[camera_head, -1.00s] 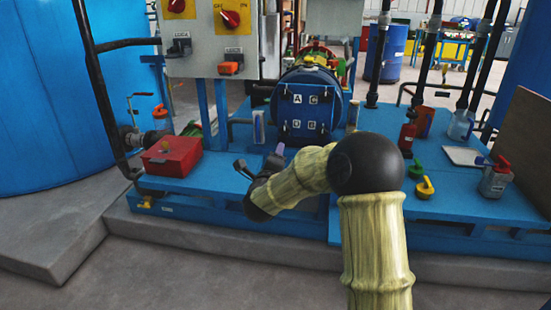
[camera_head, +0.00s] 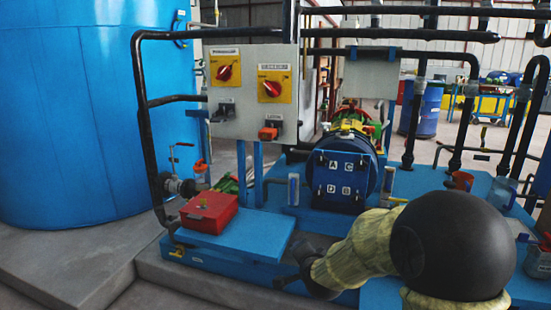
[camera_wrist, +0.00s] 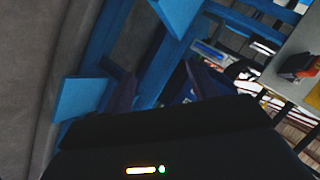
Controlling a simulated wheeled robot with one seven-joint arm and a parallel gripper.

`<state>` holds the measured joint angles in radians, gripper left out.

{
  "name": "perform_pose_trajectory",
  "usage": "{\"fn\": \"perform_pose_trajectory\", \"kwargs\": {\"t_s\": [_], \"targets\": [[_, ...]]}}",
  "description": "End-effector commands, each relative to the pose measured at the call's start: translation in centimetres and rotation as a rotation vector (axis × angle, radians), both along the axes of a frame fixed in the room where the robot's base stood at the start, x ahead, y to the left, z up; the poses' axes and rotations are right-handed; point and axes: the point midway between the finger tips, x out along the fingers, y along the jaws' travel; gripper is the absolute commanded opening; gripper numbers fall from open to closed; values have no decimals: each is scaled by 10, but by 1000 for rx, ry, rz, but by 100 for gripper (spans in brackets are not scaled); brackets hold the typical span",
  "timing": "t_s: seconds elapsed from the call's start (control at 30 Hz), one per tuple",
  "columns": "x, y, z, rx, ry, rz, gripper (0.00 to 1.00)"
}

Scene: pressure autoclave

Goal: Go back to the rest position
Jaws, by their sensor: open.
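My gripper (camera_wrist: 162,92) is open at the end of my bent arm. In the wrist view its two dark fingers stand apart, with blue frame parts beyond them and nothing seen between them. In the head view my gripper (camera_head: 288,278) is small, dark and partly hidden by my wrist. It is low in front of the blue platform, below and left of the blue drum-shaped vessel (camera_head: 340,178) marked A, B, C, D.
A red box (camera_head: 208,212) sits on the blue platform (camera_head: 232,240). Behind it is a grey control panel (camera_head: 250,90) with red knobs, beside black pipes (camera_head: 143,110). A large blue tank (camera_head: 90,120) stands at left. Grey floor (camera_head: 60,285) is clear at lower left.

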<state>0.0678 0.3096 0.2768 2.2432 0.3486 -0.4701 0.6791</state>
Motion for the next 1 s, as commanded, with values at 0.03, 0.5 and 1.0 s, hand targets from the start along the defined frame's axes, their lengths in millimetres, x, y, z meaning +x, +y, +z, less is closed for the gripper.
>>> {"fn": "perform_pose_trajectory", "kwargs": {"t_s": [0.03, 0.5, 1.0], "targets": [[-20, -5, 4, -83, 66, 65, 59], [-208, -61, -16, -583, 628, 656, 59], [-242, -71, 61, -629, 716, 765, 59]]}}
